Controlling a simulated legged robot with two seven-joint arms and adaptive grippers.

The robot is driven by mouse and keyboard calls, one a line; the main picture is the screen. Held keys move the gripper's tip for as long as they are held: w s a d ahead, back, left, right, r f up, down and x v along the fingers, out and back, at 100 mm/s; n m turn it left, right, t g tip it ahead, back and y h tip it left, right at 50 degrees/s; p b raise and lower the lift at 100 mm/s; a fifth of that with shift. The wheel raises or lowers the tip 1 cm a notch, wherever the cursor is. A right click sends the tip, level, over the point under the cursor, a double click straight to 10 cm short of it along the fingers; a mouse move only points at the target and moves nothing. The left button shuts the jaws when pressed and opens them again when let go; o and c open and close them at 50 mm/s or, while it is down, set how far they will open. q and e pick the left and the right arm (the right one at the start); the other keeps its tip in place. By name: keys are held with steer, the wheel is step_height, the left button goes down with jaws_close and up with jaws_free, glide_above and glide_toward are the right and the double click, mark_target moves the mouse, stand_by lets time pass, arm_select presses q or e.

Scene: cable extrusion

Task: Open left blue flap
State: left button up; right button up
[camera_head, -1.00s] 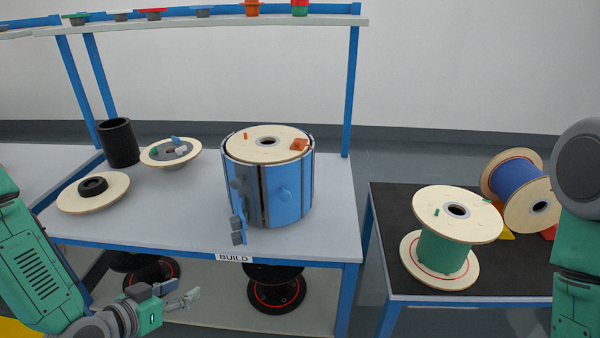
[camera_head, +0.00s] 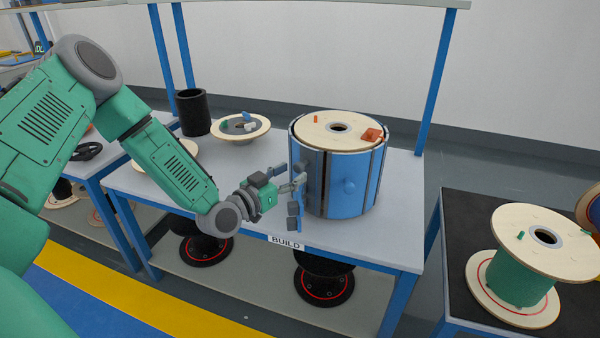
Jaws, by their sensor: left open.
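A blue cylindrical drum (camera_head: 345,192) with a round wooden top disc (camera_head: 325,129) stands on the work table. Grey and blue latch parts (camera_head: 294,216) stick out at the drum's left front edge. My left gripper (camera_head: 292,181) is open just left of the drum, its fingers pointing right at the upper latch part. I cannot tell whether the fingers touch it. My right gripper is not in view.
The table (camera_head: 245,217) carries a BUILD label on its front edge. A black cylinder (camera_head: 193,112) and a wooden disc with small parts (camera_head: 240,139) stand behind my left arm. A green spool (camera_head: 520,277) stands on the dark table at right.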

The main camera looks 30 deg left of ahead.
mark_target(295, 170)
arm_select(q)
steer(key=w, duration=0.3)
steer(key=shift+f, duration=0.1)
steer(key=shift+w+d, duration=0.1)
steer(key=shift+d, duration=0.15)
jaws_close()
